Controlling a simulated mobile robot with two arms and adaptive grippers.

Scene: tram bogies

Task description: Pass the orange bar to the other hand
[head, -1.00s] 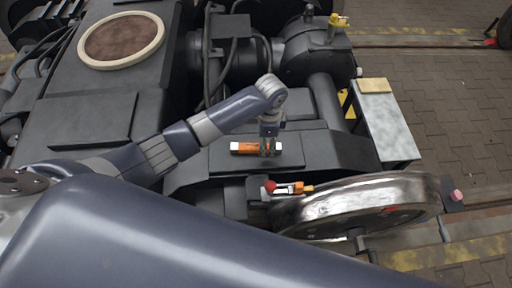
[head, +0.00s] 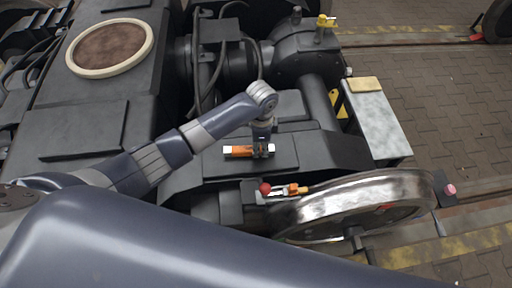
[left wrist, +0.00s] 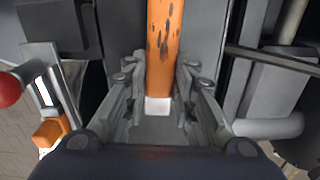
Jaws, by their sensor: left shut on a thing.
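The orange bar (head: 238,151) has white ends and lies level across the picture, over the dark bogie plate in the head view. I cannot tell whether it touches the plate. My left gripper (head: 262,150) comes down from above and is shut on the bar near its right end. In the left wrist view the bar (left wrist: 163,45) is scuffed and runs between both fingers of the left gripper (left wrist: 158,85), with its white end towards me. My right gripper is not in view.
A shiny wheel (head: 352,203) stands below right of the bar. Beside it is a red ball knob (head: 265,188) with an orange-and-white part (head: 292,190). Dark hoses (head: 210,75) and a cylinder lie behind. A grey box (head: 377,125) stands at right.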

